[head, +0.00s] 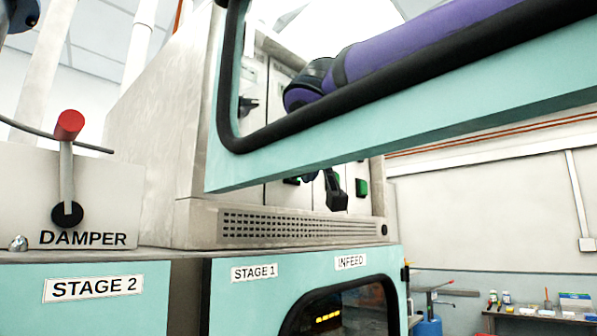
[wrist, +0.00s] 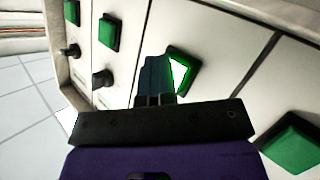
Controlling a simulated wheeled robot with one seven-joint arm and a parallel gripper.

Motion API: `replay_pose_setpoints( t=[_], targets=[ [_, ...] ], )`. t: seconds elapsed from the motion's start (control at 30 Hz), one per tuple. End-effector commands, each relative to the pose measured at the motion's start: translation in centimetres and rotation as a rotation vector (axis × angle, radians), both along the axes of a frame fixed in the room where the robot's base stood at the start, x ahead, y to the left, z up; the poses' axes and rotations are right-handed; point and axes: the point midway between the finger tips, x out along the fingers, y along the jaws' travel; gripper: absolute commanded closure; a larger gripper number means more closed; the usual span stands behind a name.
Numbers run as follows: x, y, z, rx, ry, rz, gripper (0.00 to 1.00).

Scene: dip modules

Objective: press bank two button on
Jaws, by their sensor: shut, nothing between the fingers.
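My gripper (wrist: 155,75) is shut and empty, its dark fingertips close to a square button (wrist: 180,72) with a bright white face and green edge in the wrist view. The fingers overlap its left edge there; I cannot tell whether they touch it. Other square buttons are plain green: two at the upper left (wrist: 110,32) and one at the lower right (wrist: 293,145). In the head view my gripper (head: 336,190) hangs below the raised teal panel, beside a green button (head: 362,187). No bank label is readable on the buttons.
Black knobs (wrist: 103,78) stick out below the upper-left buttons. In the head view a teal windowed panel (head: 400,125) hides much of the cabinet face. A red-handled damper lever (head: 68,125) stands at left. A cluttered bench (head: 540,315) is at lower right.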

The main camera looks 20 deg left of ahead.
Motion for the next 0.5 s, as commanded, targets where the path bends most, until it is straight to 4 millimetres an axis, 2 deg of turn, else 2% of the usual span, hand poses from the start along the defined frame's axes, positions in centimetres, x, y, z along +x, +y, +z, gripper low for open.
replay_pose_setpoints(
  t=[0.5],
  targets=[
    [-1.5, -3.5, 0.0, 0.0, 0.001, 0.0, 1.0]
  ],
)
